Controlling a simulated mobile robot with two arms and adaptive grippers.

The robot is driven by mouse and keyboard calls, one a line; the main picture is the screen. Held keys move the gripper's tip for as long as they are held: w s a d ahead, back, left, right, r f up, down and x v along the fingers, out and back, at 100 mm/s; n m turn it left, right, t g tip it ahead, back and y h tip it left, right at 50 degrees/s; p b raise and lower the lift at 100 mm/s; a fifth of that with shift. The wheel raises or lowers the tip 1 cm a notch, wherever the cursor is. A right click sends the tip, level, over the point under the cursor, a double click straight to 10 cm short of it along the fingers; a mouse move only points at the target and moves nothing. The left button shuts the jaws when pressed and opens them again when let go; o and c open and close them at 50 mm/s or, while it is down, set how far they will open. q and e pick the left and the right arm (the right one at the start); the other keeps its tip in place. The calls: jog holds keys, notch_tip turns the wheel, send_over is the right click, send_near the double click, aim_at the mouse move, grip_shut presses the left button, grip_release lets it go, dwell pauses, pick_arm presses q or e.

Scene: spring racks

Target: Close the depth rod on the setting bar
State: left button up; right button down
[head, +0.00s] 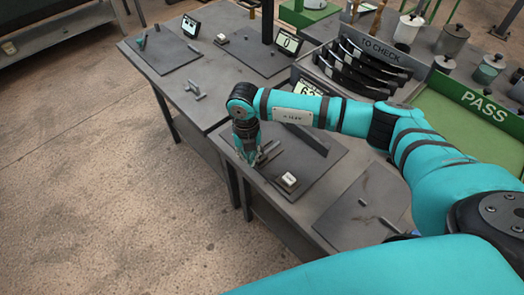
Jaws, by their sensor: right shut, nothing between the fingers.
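My right gripper (254,158) points down over the near station's dark plate (318,183). It is shut, and I see nothing held in it. A long dark bar (310,139) lies on the plate behind the gripper; it may be the setting bar, but I cannot tell. No depth rod can be made out; the gripper and forearm cover part of the station. A small block with a white top (289,180) sits on the plate right of the gripper. A display (308,90) stands behind my forearm, partly hidden. My left gripper is not in view.
Similar stations with displays (190,26) stand on the grey table (215,107) farther back. A rack marked TO CHECK (380,50) holds several dark curved pieces. A green PASS tray (450,118) lies at right. The floor at left is clear.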

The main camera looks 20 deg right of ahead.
jog(key=shift+w+d+b, duration=0.3)
jog(key=shift+w+d, duration=0.1)
jog(key=shift+d, duration=0.65)
jog(key=shift+w+d+b, duration=0.25)
jog(key=shift+w+d, duration=0.1)
jog(key=shift+d, duration=0.7)
jog(key=shift+w+d+b, duration=0.3)
jog(key=shift+w+d, duration=0.1)
jog(key=shift+d, duration=0.8)
jog(key=shift+w+d, duration=0.1)
jog(key=shift+d, duration=0.05)
jog(key=shift+r, duration=0.1)
jog(key=shift+r+p, duration=0.75)
jog(key=shift+r, duration=0.4)
jog(key=r+p, duration=0.1)
jog(key=r, duration=0.2)
jog(key=r+p, duration=0.1)
jog(key=shift+a+r+p, duration=0.25)
jog(key=shift+p, duration=0.05)
jog(key=shift+f, duration=0.1)
